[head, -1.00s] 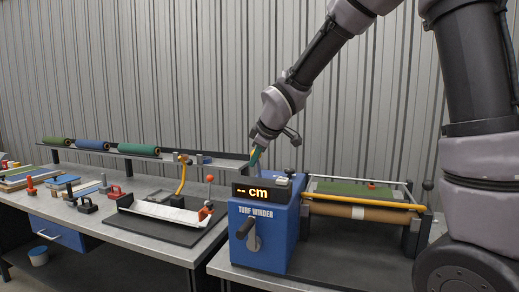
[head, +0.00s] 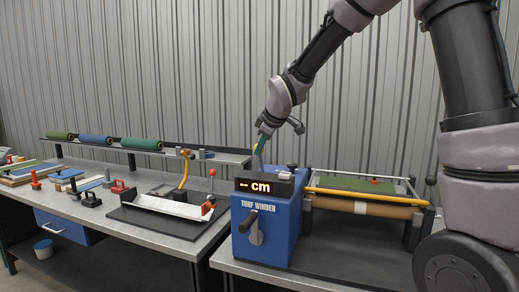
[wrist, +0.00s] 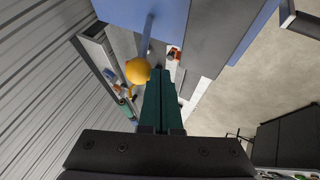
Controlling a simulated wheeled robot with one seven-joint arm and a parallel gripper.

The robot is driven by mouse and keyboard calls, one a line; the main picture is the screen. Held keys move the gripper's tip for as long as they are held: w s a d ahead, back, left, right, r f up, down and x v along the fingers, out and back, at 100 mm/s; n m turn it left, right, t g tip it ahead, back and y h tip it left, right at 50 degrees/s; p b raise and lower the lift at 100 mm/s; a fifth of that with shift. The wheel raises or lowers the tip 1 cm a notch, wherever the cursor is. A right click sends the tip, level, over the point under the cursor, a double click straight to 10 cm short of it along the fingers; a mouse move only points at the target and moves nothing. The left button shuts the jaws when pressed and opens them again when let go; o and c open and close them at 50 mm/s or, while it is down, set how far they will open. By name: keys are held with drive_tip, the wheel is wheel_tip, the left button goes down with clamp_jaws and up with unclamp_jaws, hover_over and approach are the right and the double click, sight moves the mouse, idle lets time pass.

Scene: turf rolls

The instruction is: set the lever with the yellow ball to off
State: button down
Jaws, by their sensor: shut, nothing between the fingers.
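The lever's yellow ball (wrist: 137,71) shows in the wrist view at the end of a blue-grey rod (wrist: 148,32) that meets the blue winder housing (wrist: 125,8). In the head view the ball (head: 256,149) is a small yellow patch above the display of the blue turf winder (head: 275,228), partly hidden by my gripper. My gripper (head: 263,143) has green fingers, shut and empty. In the wrist view its fingertips (wrist: 161,72) are right beside the ball; I cannot tell whether they touch it. No off marking is readable.
A tray with a red-ball lever (head: 211,173) stands on the left bench. Turf rolls (head: 95,140) sit on a shelf behind.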

drive_tip(key=w+d+r+m+g+y, duration=0.1)
drive_tip(key=w+d+g, duration=0.1)
drive_tip(key=w, duration=0.3)
drive_tip(key=w+d+r+m+g+y, duration=0.1)
drive_tip(key=w+d+g, duration=0.1)
drive_tip(key=w+g, duration=0.2)
drive_tip(key=shift+w+d+r+g, duration=0.2)
drive_tip(key=shift+w+r+g, duration=0.1)
drive_tip(key=shift+w, duration=0.95)
drive_tip(key=shift+w+d, duration=0.15)
